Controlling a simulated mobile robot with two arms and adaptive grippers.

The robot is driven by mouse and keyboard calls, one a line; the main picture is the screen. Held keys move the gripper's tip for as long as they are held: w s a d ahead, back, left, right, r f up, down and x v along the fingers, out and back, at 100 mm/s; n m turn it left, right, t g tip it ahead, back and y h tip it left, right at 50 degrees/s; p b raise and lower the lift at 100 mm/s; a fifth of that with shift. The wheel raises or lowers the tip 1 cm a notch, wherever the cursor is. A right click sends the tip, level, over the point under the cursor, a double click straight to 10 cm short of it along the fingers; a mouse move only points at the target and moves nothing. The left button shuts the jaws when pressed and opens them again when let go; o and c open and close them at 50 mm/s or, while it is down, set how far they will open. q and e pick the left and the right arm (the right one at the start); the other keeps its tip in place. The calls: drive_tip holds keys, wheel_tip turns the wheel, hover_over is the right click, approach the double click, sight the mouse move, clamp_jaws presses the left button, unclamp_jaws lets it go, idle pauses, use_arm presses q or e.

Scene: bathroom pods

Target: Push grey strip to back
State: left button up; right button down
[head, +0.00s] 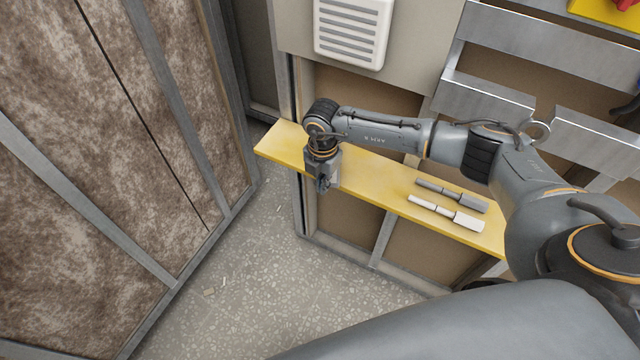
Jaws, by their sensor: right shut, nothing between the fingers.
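My right gripper (324,184) points down at the left part of a yellow board (385,186), by its front edge. It is shut and empty; whether its tips touch the board cannot be told. A dark grey slim piece with a wider right end (452,194) lies on the board's right part, behind a similar white piece (446,212). Both lie well right of my gripper. Grey metal strips (487,98) also run along the wall frame behind my right arm. I cannot tell which is the task's grey strip. My left gripper is not in view.
A white vent grille (350,32) is on the wall behind. A brown-patterned panel wall (80,150) with metal studs stands at left. Speckled floor (270,275) is open below the board. A yellow and red object (608,12) shows at top right.

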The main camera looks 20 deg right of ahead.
drive_tip(key=w+d+b, duration=0.1)
drive_tip(key=d+b, duration=0.1)
drive_tip(key=d, duration=0.1)
drive_tip(key=shift+w+d+f, duration=0.1)
drive_tip(key=shift+w+f, duration=0.05)
drive_tip(key=shift+w, duration=0.25)
drive_tip(key=shift+w+d, duration=0.15)
drive_tip(key=shift+d, duration=0.05)
